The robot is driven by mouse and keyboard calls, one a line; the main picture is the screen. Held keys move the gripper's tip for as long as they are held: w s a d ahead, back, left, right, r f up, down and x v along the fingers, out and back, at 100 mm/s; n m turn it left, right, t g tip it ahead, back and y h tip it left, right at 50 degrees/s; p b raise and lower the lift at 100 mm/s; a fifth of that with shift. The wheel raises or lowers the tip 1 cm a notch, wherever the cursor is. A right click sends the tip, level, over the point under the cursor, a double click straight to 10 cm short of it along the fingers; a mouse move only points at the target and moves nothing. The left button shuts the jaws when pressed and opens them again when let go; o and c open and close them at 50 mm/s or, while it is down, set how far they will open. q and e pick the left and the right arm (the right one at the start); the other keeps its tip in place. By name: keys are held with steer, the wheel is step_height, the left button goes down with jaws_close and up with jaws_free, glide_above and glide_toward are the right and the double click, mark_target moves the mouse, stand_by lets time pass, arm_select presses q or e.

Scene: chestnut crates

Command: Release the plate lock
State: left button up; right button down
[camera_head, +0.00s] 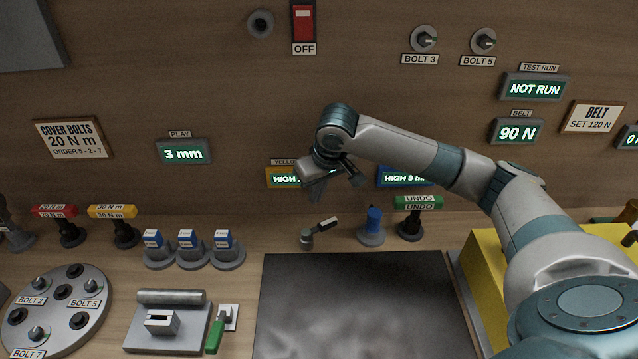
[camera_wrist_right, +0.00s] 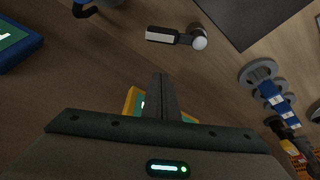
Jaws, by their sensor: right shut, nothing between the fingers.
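A small lever (camera_head: 318,232) with a dark and white handle on a round grey post stands just behind the far edge of a dark grey plate (camera_head: 350,300). I take it for the plate lock; no label on it is readable. In the right wrist view the lever (camera_wrist_right: 176,37) lies beyond my fingertips, beside the plate's corner (camera_wrist_right: 260,15). My right gripper (camera_head: 316,192) is shut and empty, in the air near the back panel, above the lever and apart from it. It also shows in the right wrist view (camera_wrist_right: 163,90). My left gripper is not in view.
A blue knob (camera_head: 373,222) and a green UNDO tool (camera_head: 416,203) stand right of the lever. Blue-and-white pieces (camera_head: 190,245) stand left. A green-handled clamp (camera_head: 215,335) is at front left. My gripper partly hides the yellow-framed display (camera_head: 282,178). A yellow box (camera_head: 485,265) stands right of the plate.

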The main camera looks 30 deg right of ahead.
mark_target(320, 228)
steer(key=x, duration=0.3)
steer(key=shift+w+f+p, duration=0.1)
steer(key=shift+f+p, duration=0.25)
steer(key=shift+f, duration=0.05)
steer(key=shift+s+p, duration=0.3)
steer(key=shift+s, duration=0.05)
steer(key=shift+s+p, duration=0.35)
steer(key=shift+s, duration=1.2)
steer(key=shift+s+f, duration=0.1)
